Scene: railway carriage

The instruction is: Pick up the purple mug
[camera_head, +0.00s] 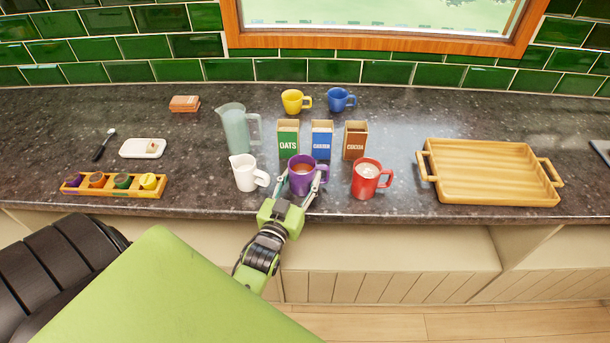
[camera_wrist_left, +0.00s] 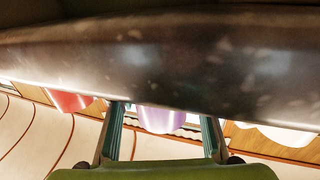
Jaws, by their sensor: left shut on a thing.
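The purple mug (camera_head: 302,174) stands upright near the front edge of the counter with something brown inside. My left gripper (camera_head: 300,182) reaches it from the front and is shut on it, one finger on each side. In the left wrist view the purple mug (camera_wrist_left: 161,120) shows between the two fingers of my left gripper (camera_wrist_left: 162,112); only part of it is visible. Whether the mug is clear of the counter cannot be told. My right gripper is not in view.
A white pitcher (camera_head: 244,173) stands close left of the mug, a red mug (camera_head: 365,182) close right. Behind are oats (camera_head: 288,139), blue (camera_head: 321,140) and cocoa (camera_head: 355,141) boxes. A wooden tray (camera_head: 490,193) lies right. A clear jug (camera_head: 233,132) stands behind the pitcher.

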